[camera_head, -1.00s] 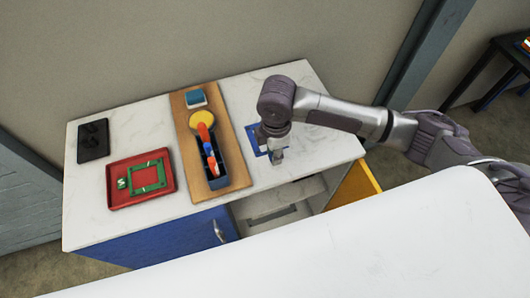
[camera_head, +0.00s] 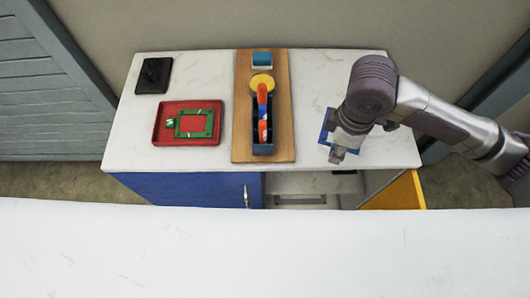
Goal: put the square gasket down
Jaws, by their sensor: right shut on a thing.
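My right gripper (camera_head: 338,155) points down over the right part of the white counter and is shut. What it holds, the square gasket, is mostly hidden by the hand and too small to make out clearly. A blue square-edged piece (camera_head: 324,137) shows beside and behind the fingers. I cannot tell whether it lies on the counter or touches the gripper. A green square frame (camera_head: 179,134) lies in a red tray (camera_head: 158,121) at the left of the counter. My left gripper is not in view.
A wooden board (camera_head: 282,100) on the counter (camera_head: 215,75) carries a dark blue holder (camera_head: 264,149) with orange-handled tools, a yellow round thing (camera_head: 262,83) and a blue block (camera_head: 262,59). A black plate (camera_head: 153,77) lies far left. Below are a blue door (camera_head: 185,188) and an open yellow one (camera_head: 393,192).

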